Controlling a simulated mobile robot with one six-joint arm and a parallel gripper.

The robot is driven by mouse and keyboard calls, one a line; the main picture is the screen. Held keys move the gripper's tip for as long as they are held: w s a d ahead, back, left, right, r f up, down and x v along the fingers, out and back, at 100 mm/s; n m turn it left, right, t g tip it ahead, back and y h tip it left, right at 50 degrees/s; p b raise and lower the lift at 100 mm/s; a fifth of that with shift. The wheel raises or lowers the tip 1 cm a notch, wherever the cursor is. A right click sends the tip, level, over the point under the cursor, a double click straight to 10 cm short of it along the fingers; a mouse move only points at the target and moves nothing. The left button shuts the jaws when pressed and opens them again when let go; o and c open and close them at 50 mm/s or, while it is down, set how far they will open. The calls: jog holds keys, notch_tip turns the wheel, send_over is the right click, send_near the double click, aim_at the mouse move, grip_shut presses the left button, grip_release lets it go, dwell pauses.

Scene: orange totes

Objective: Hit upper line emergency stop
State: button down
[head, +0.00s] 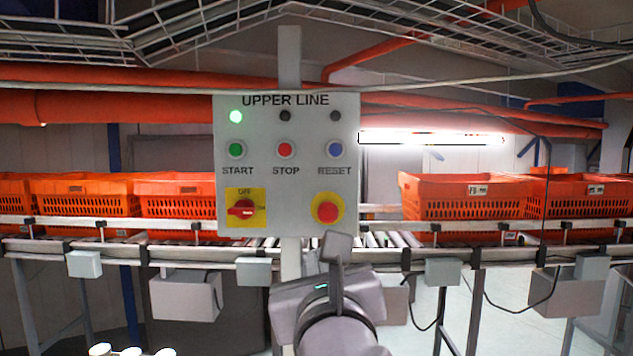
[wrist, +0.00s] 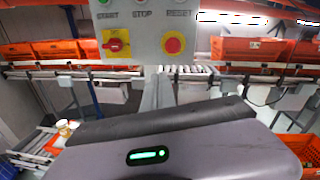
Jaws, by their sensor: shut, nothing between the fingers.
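The grey UPPER LINE control panel (head: 287,181) faces me in the head view. Its emergency stop (head: 327,209), a red mushroom button on a yellow disc, is at the lower right. The button also shows in the wrist view (wrist: 173,45), right of the red rotary switch. My gripper (head: 338,246) is shut and empty, just below the panel's lower edge in the picture and slightly right of the button. No contact with the button shows; the exact depth gap is hard to tell.
Orange totes (head: 465,198) stand on the conveyor behind, on both sides. A post holds the panel.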

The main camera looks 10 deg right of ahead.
aim_at(328, 214)
jog(key=r+m+h, duration=0.1)
jog(key=d+r+m+h, duration=0.1)
jog(key=m, duration=0.1)
jog(key=shift+d+r+m+p, duration=0.3)
jog(key=shift+p, duration=0.05)
jog(key=p+x, duration=0.2)
jog(key=x, duration=1.1)
jog(key=shift+f+p, duration=0.1)
jog(key=shift+p, duration=0.25)
jog(key=shift+w+d+f, duration=0.1)
jog(key=shift+w, duration=0.4)
jog(key=shift+s, duration=0.1)
